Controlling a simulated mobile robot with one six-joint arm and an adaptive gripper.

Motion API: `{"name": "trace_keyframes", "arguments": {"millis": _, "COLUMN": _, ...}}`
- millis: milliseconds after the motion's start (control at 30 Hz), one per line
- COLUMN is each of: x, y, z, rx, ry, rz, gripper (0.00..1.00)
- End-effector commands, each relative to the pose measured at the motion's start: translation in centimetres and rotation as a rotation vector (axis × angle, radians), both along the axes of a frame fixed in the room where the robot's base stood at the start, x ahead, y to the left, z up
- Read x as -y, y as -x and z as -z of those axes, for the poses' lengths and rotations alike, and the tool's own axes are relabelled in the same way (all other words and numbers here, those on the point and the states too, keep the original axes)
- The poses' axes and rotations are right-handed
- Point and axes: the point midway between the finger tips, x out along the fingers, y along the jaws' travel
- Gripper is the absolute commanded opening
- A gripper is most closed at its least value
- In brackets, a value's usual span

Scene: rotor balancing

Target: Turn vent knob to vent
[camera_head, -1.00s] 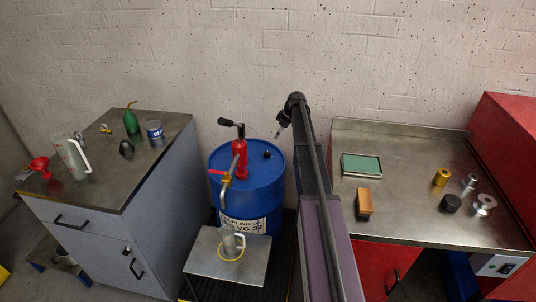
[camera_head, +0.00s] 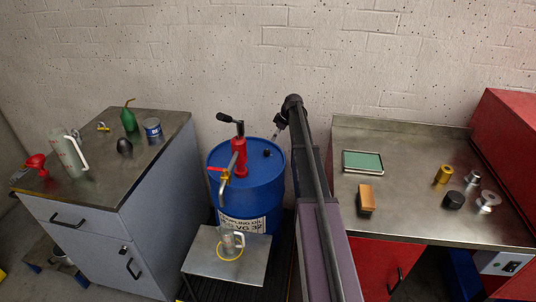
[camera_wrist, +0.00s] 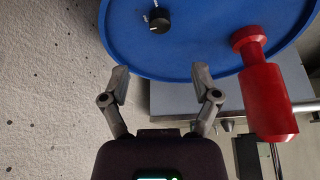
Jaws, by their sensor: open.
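The vent knob (camera_wrist: 159,21) is a small black round knob on the lid of the blue drum (camera_wrist: 200,40). In the wrist view it lies at the top, left of centre, with small white markings beside it. In the head view the knob (camera_head: 267,153) is a dark spot on the drum top. My gripper (camera_wrist: 160,72) is open and empty. Its fingertips show at the drum's near rim in the wrist view, apart from the knob. In the head view my gripper (camera_head: 276,133) is small, above the drum's back right.
A red hand pump (camera_head: 239,157) stands on the drum, close to the right finger in the wrist view (camera_wrist: 266,95). A wall is behind the drum. A grey cabinet (camera_head: 150,190) stands left, a steel bench (camera_head: 410,190) right. A small table (camera_head: 205,262) holds a clear jug.

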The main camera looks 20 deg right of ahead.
Motion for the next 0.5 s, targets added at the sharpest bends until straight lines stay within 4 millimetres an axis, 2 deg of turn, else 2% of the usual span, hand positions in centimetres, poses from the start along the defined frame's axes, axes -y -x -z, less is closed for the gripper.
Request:
{"name": "trace_keyframes", "arguments": {"millis": 33, "x": -0.1, "y": -0.2, "z": 0.9, "rx": 0.000, "ry": 0.000, "rz": -0.001, "gripper": 0.79}}
{"name": "trace_keyframes", "arguments": {"millis": 500, "x": -1.3, "y": -1.3, "z": 4.5, "rx": 0.000, "ry": 0.000, "rz": -0.001, "gripper": 0.79}}
